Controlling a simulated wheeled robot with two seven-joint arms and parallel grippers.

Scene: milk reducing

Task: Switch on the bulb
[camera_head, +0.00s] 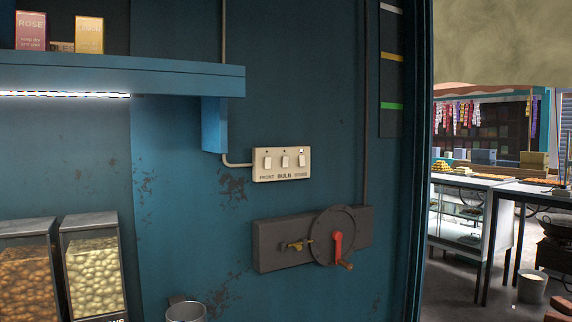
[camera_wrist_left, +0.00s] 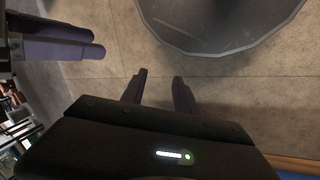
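A cream switch panel (camera_head: 281,165) is fixed to the blue wall near the middle of the head view. It has three white rocker switches in a row. The labels below seem to read FRONT, BULB and STORE, so the middle switch (camera_head: 285,161) is above BULB. A small bright spot shows above the right switch (camera_head: 301,160). The switch positions are too small to tell. No bulb is in view. My left gripper (camera_wrist_left: 159,77) shows only in the left wrist view, with its two fingers apart and nothing between them, above a tiled floor.
A grey box with a red crank (camera_head: 338,245) and a brass tap (camera_head: 296,245) is below the panel. A blue shelf (camera_head: 110,75) juts out at upper left. Clear bins (camera_head: 93,262) and a metal cup (camera_head: 186,312) stand lower left. The doorway right opens onto stalls.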

